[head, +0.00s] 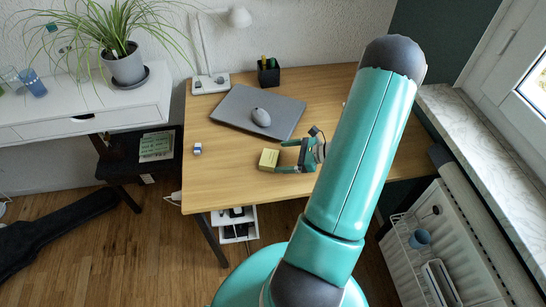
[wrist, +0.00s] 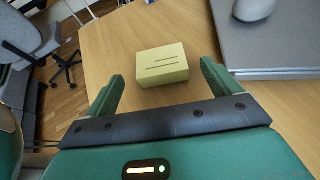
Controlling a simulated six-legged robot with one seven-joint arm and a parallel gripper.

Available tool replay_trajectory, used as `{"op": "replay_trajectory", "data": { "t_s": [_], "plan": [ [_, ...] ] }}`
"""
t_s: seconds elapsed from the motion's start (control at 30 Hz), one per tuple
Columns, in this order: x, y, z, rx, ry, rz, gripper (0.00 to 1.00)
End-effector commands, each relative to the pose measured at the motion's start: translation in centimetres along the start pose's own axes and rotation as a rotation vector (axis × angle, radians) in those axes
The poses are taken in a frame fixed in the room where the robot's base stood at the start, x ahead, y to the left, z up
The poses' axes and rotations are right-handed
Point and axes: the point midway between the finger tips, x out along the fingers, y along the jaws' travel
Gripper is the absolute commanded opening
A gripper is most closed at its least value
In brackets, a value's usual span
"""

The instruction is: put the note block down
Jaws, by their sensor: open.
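The note block (head: 269,159) is a small pale yellow block on the wooden desk (head: 330,88), near its front edge. In the wrist view my gripper (wrist: 158,82) has a finger on each side, with gaps to the block. The block appears to rest on the desk top.
A closed grey laptop (head: 232,105) with a grey mouse (head: 261,117) on it lies behind the block. A small blue and white item (head: 197,148) lies at the left. A black pen holder (head: 268,73) and a white lamp (head: 210,84) stand at the back.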

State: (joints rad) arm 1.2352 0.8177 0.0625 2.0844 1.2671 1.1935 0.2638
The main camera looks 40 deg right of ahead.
Motion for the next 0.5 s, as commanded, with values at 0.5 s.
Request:
{"op": "replay_trajectory", "data": {
  "t_s": [0.5],
  "plan": [
    [-5.8, 0.0, 0.0, -0.001, -0.001, 0.001, 0.9]
  ]
}}
